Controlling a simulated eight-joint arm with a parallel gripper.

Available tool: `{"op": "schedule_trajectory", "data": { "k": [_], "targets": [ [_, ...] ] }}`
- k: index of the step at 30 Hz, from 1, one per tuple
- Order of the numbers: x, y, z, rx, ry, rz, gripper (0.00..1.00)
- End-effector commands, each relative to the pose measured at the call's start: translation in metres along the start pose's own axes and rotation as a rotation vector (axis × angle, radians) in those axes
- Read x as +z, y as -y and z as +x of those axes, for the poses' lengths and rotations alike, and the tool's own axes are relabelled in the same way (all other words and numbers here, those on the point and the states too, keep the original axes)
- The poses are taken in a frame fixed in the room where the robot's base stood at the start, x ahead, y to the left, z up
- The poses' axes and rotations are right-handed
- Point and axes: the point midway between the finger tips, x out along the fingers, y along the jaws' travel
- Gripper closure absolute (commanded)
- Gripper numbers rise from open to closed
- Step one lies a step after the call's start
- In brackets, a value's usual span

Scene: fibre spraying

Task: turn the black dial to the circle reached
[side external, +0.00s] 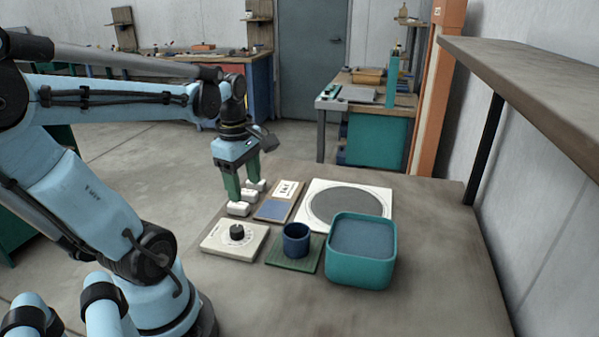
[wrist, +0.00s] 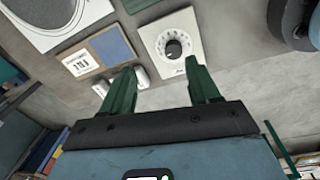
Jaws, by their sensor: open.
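The black dial (side external: 237,231) sits on a pale square plate (side external: 218,245) at the table's near left, ringed by small marks. In the wrist view the dial (wrist: 174,49) is beyond my fingertips, with dots around it; its setting is too small to read. My gripper (side external: 243,190) points down with its green fingers apart and nothing between them. It is behind the dial in the side view, over small white blocks (side external: 238,209), and not touching the dial. A card with dark marks (side external: 288,188) and a blue patch (side external: 273,210) lies on a board to its right; the marks are unclear.
A white board with a large grey disc (side external: 348,203) lies at the back right. A dark blue cup (side external: 296,243) stands on a green mat (side external: 290,266), beside a teal bin (side external: 345,272). A wooden shelf (side external: 535,85) overhangs at right. The table front is clear.

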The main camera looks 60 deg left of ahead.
Motion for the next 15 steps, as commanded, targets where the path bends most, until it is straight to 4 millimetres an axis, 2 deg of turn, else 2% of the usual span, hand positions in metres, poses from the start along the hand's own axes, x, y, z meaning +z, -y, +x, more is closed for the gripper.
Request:
{"op": "schedule_trajectory", "data": {
  "k": [1, 3, 6, 11, 15],
  "targets": [
    [-0.011, 0.002, -0.001, -0.028, -0.002, -0.116, 0.39],
    [-0.020, 0.004, -0.002, -0.058, -0.005, -0.240, 0.39],
    [-0.027, 0.007, -0.004, -0.085, -0.009, -0.349, 0.39],
    [-0.030, 0.009, 0.000, -0.096, -0.011, -0.398, 0.39],
    [-0.029, 0.009, 0.013, -0.095, -0.011, -0.394, 0.39]
  ]
}}
